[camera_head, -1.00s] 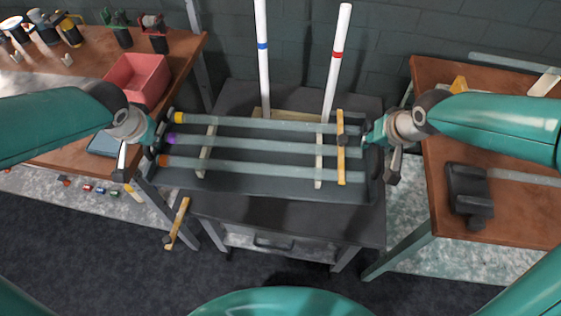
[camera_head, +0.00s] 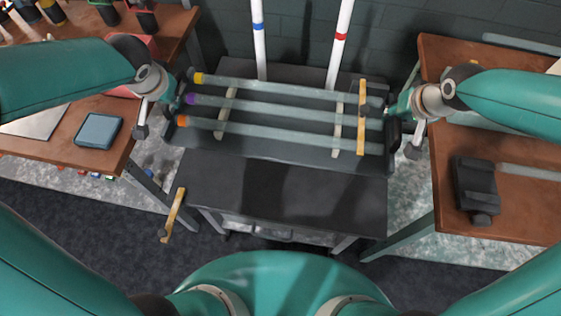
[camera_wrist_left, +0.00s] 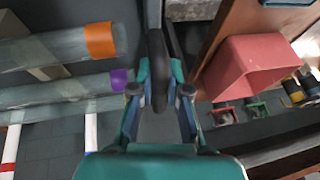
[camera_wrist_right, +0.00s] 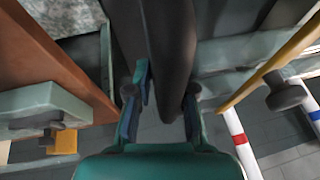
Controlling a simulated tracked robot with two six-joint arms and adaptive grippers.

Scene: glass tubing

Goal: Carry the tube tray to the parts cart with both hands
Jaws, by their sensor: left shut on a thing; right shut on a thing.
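The tube tray (camera_head: 262,149) is a long dark tray carrying three glass tubes (camera_head: 270,117) with yellow, purple and orange marked left ends. It is over the back part of the dark-topped cart (camera_head: 225,190); I cannot tell whether they touch. My left gripper (camera_head: 172,93) is shut on the tray's left handle, a dark bar between its fingers in the left wrist view (camera_wrist_left: 160,92). My right gripper (camera_head: 394,112) is shut on the right handle (camera_wrist_right: 170,50), which partly hides its grip.
Two white rods, blue-banded (camera_head: 259,40) and red-banded (camera_head: 340,40), stand behind the tray. Wooden tables flank the cart; the right one holds a black clamp-like device (camera_head: 475,185), the left a grey-blue pad (camera_head: 98,130). A yellow bar (camera_head: 174,212) sticks out at the cart's front left.

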